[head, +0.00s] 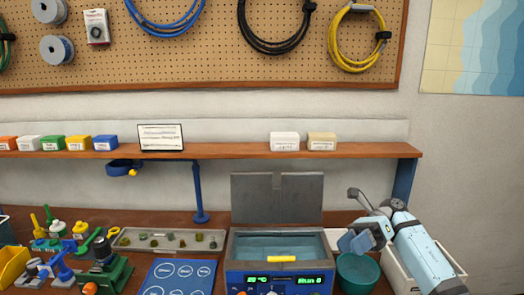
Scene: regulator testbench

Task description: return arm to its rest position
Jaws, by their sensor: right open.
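My right arm comes in from the lower right. Its gripper (352,217) is open, with its fingers spread and nothing visible between them. It is above the bench, near the back right corner of the blue water bath (307,260) and over the area of a green bowl (360,270). My left arm and gripper are not in view.
A pale bin (395,267) is partly hidden by my right arm. A shelf (240,152) crosses above. A parts tray (170,240), blue mat (180,277) and bench tools crowd the left.

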